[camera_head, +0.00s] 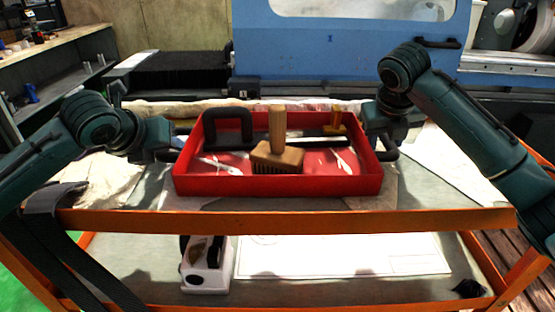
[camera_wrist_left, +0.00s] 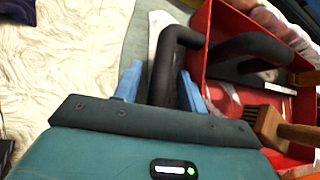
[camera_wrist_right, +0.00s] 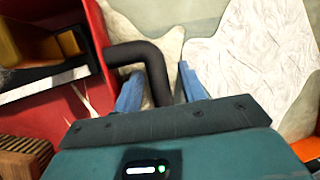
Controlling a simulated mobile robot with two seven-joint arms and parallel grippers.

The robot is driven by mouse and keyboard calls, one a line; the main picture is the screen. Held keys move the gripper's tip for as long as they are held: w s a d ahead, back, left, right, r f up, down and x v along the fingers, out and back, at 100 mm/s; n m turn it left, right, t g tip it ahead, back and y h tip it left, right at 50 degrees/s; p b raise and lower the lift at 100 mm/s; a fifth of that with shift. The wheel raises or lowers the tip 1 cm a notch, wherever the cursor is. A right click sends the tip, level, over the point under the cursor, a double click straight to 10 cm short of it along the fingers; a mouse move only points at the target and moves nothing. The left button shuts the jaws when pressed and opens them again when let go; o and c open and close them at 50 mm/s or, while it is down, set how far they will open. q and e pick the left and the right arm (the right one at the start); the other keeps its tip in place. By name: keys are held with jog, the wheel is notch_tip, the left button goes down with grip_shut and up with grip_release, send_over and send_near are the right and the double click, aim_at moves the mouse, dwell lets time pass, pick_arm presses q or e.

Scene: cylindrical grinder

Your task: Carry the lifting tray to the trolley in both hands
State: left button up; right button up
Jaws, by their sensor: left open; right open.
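The red lifting tray (camera_head: 275,187) appears to rest level on the grey top of the orange-framed trolley (camera_head: 285,220). It holds a wooden brush (camera_head: 277,155), a black arched handle (camera_head: 228,124) and a small tool with a yellowish wooden handle (camera_head: 338,122). My left gripper (camera_wrist_left: 160,86) is open, its blue fingers on either side of the tray's dark left handle (camera_wrist_left: 163,65). My right gripper (camera_wrist_right: 160,85) is open, its fingers on either side of the dark right handle (camera_wrist_right: 155,68). Whether the fingers touch the handles is unclear.
Pale crumpled cloths (camera_head: 97,180) lie to both sides of the tray. A lower shelf carries a white box (camera_head: 206,268) with dark items and a paper drawing (camera_head: 340,256). The blue grinder (camera_head: 350,50) stands behind. A workbench (camera_head: 50,45) is at the far left.

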jog(key=shift+r, duration=0.1)
pick_arm(q)
jog(key=v, duration=1.2)
pick_arm(e)
jog(key=v, duration=1.2)
